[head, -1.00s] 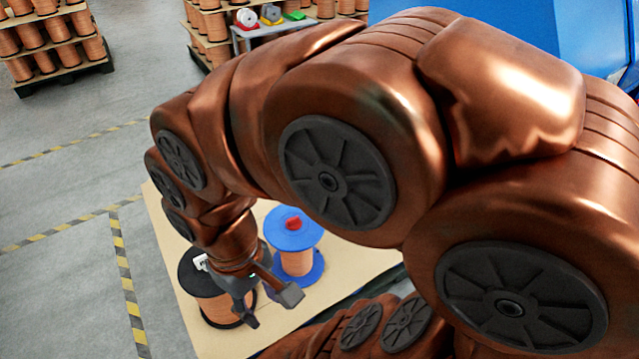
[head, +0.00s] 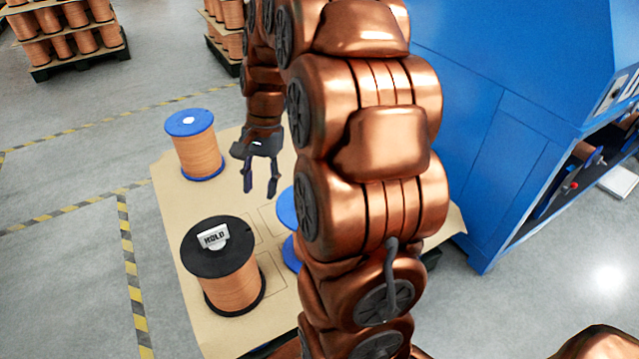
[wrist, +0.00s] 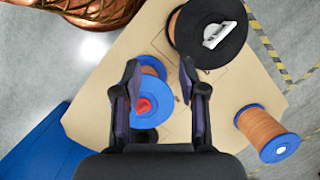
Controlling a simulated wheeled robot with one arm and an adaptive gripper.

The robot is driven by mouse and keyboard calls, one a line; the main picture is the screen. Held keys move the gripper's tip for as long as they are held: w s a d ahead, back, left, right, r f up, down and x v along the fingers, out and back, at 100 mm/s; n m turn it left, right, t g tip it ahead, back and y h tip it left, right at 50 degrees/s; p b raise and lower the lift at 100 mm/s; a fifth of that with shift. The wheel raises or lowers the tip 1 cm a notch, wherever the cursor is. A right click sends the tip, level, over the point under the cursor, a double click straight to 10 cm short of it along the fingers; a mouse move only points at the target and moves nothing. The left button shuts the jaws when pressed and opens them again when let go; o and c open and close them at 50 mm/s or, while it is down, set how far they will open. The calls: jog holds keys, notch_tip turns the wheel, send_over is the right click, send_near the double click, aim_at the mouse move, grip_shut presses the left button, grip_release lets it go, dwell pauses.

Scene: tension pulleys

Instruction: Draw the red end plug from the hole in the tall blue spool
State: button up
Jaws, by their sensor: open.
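The blue spool with the red end plug is mostly hidden behind my arm in the head view, where only a blue flange edge (head: 287,208) shows. My gripper (head: 260,190) is open and empty, pointing down above the board, left of and beyond that spool in the head view. Its fingertips (wrist: 160,68) are apart in the wrist view.
A black-flanged spool (head: 232,287) with a white "HOLD" tag stands at the board's front. Another blue-flanged copper spool (head: 197,152) stands at the far left of the tan board (head: 185,205). A blue cabinet (head: 480,150) is on the right. Bare board lies between the spools.

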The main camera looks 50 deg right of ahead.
jog(key=w+d+f+m+t+b, duration=0.1)
jog(key=d+f+m+b, duration=0.2)
jog(key=d+f+m, duration=0.55)
jog(key=w+d+f+m+t+b, duration=0.1)
jog(key=d+f+b, duration=0.3)
jog(key=d, duration=0.9)
jog(key=shift+n+y, duration=0.25)
jog(key=shift+y, duration=0.25)
jog(key=shift+x, duration=4.4)
jog(key=shift+w, duration=0.1)
jog(key=shift+c, duration=0.3)
grip_shut()
